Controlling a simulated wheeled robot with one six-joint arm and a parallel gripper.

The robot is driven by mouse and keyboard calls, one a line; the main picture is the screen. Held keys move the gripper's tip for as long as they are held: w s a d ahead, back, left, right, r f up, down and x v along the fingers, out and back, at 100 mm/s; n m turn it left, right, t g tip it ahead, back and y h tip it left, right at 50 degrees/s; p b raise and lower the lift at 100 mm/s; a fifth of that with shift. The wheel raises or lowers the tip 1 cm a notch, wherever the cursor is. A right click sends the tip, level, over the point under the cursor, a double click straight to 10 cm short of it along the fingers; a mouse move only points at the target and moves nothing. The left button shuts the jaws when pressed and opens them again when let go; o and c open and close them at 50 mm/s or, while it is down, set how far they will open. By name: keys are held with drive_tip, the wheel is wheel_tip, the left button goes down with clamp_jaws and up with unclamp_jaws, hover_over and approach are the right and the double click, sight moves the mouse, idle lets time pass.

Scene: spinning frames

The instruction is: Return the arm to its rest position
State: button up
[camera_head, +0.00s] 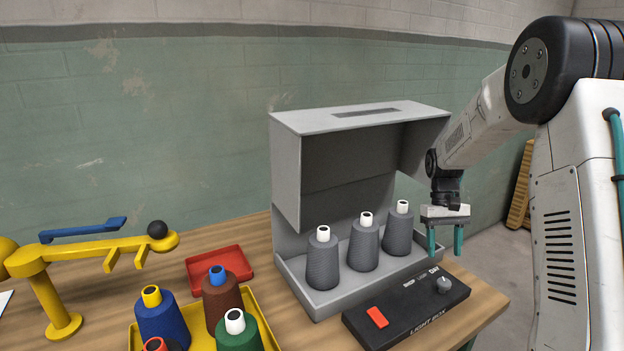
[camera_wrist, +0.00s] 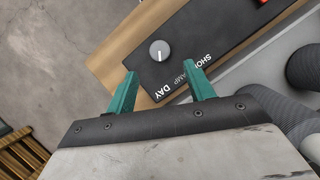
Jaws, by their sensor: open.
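My gripper (camera_head: 443,240) has two teal fingers and hangs pointing down in the head view, at the right front of the grey light box (camera_head: 290,170). It is open, with nothing between its fingers. In the wrist view my gripper (camera_wrist: 162,92) is above the right end of the black control panel (camera_wrist: 210,40), near its round grey knob (camera_wrist: 159,50). My arm reaches in from the right side of the head view.
Three grey cones (camera_head: 364,243) stand in the light box. A yellow tray (camera_head: 268,335) holds several coloured cones, beside a red tray (camera_head: 220,268) and a yellow stand (camera_head: 62,323). The wooden table (camera_head: 487,303) ends near the panel; bare floor (camera_wrist: 50,60) lies beyond.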

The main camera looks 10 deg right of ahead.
drive_tip(key=s, duration=0.1)
drive_tip(key=s+a, duration=0.1)
drive_tip(key=s, duration=0.2)
drive_tip(key=shift+a, duration=0.4)
drive_tip(key=s+a+r+t, duration=0.2)
drive_tip(key=s+a+r, duration=0.3)
drive_tip(key=s, duration=0.4)
drive_tip(key=s+a+r+n+t, duration=0.1)
drive_tip(key=s+a+r+t, duration=0.1)
drive_tip(key=s+a+r, duration=0.3)
drive_tip(key=s+a+r+t, duration=0.1)
drive_tip(key=s+a+r, duration=0.3)
drive_tip(key=s, duration=0.9)
drive_tip(key=shift+s+a+r+t, duration=0.15)
drive_tip(key=shift+a+r+t, duration=0.25)
drive_tip(key=shift+a, duration=0.25)
